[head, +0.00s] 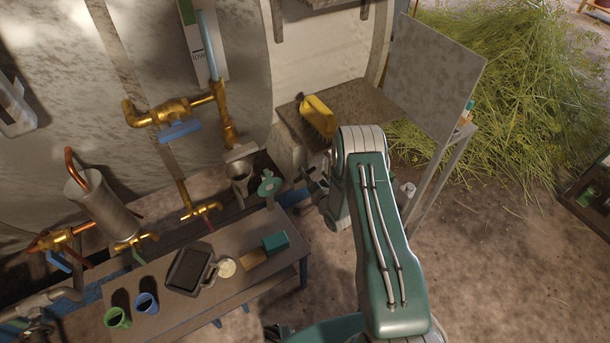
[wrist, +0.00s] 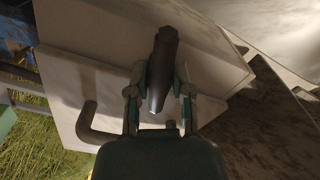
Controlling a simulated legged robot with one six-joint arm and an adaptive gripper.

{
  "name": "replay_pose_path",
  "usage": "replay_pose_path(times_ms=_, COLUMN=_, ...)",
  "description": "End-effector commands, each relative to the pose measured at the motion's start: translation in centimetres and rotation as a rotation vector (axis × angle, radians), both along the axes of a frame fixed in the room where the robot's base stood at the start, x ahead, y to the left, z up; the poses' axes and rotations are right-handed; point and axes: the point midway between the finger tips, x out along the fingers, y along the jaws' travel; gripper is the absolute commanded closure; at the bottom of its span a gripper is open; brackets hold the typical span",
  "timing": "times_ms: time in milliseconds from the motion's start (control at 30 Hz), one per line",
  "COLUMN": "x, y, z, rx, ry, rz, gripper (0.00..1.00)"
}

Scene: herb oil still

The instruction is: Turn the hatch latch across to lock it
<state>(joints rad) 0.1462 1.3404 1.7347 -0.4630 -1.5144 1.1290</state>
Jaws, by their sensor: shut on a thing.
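In the wrist view, a dark, faceted latch bar (wrist: 162,62) stands out from a pale grey hatch panel (wrist: 90,70). My gripper (wrist: 160,91) has one finger on each side of the bar and is shut on it. A bent grey handle (wrist: 88,125) sticks out from the panel to the left of the fingers. In the head view, my gripper (head: 313,180) is low beside the tank, partly hidden by my arm. A pale box-like part (head: 287,150) shows just beyond it; the latch itself cannot be made out there.
A bench (head: 215,270) with cups, a dark tray and a green-and-wood block stands left of my arm. A shelf (head: 350,108) with a yellow brush (head: 319,115) is above the gripper. An upright grey board (head: 430,80) and a hay heap (head: 510,90) are at right.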

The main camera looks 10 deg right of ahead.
Motion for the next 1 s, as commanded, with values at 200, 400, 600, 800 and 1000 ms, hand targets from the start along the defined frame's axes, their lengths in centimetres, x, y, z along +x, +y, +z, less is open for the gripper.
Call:
replay_pose_path(times_ms=200, x=-0.03, y=-0.13, z=-0.29, rx=0.149, ry=0.056, rz=-0.004, gripper=1.00)
replay_pose_path(times_ms=400, x=-0.06, y=-0.16, z=-0.37, rx=0.276, ry=0.099, rz=-0.006, gripper=1.00)
replay_pose_path(times_ms=600, x=-0.09, y=-0.18, z=-0.43, rx=0.305, ry=0.110, rz=-0.007, gripper=1.00)
replay_pose_path(times_ms=800, x=-0.11, y=-0.20, z=-0.47, rx=0.303, ry=0.110, rz=-0.007, gripper=0.67)
replay_pose_path(times_ms=1000, x=-0.10, y=-0.16, z=-0.37, rx=0.303, ry=0.107, rz=-0.006, gripper=0.57)
